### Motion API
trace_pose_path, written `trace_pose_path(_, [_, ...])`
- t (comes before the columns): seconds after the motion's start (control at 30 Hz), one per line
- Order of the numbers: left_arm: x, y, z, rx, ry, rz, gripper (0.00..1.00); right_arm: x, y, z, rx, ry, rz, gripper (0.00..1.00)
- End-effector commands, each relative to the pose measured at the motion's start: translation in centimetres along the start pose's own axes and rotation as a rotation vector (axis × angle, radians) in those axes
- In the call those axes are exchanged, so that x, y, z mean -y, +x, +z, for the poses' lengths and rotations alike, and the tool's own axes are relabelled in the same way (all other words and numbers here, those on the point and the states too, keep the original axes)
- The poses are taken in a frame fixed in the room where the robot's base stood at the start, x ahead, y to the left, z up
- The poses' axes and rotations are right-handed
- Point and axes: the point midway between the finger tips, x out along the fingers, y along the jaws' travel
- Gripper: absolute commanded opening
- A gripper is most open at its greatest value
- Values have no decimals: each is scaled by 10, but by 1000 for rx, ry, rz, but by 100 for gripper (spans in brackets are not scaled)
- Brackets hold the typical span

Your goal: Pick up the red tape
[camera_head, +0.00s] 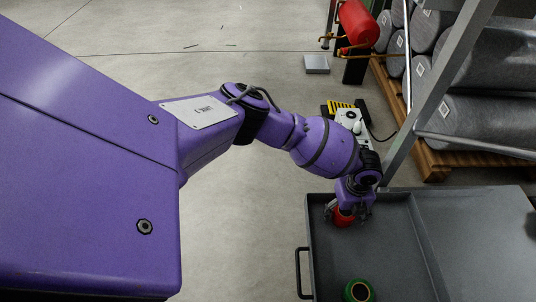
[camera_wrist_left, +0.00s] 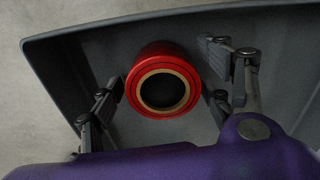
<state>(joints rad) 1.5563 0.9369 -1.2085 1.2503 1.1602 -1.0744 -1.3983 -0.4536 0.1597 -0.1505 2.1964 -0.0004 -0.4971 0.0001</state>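The red tape (camera_head: 343,218) is a red roll in the grey tray (camera_head: 322,262), near its far left corner. In the left wrist view the red tape (camera_wrist_left: 152,56) shows its tan core ring and dark hole. My left gripper (camera_head: 346,208) is over the tape from above. In the left wrist view the left gripper (camera_wrist_left: 165,92) has its fingers spread, one on each side of the roll. The fingers look open, with small gaps beside the roll. My right gripper is not in view.
A green tape roll (camera_head: 358,291) lies in the tray nearer the front. A grey frame post (camera_head: 437,85) rises beyond the tray. Grey rolls (camera_head: 480,135) lie on a wooden pallet (camera_head: 437,163) at the right. The floor left of the tray is clear.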

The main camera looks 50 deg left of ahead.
Motion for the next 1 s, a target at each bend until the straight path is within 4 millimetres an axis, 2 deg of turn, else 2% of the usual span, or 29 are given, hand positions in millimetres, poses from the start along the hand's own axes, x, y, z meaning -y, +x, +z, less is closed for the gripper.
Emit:
trace_pose_path(0.03, [2,-1,0,1,0,-2,63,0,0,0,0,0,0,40])
trace_pose_path(0.37, [1,-1,0,1,0,-2,21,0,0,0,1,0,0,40])
trace_pose_path(0.73, [1,-9,1,0,-1,-3,21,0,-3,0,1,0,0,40])
trace_pose_path(0.93, [0,-38,-1,0,2,-4,21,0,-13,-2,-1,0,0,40])
trace_pose_path(1.0, [-5,-52,-13,-1,4,-4,21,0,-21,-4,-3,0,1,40])
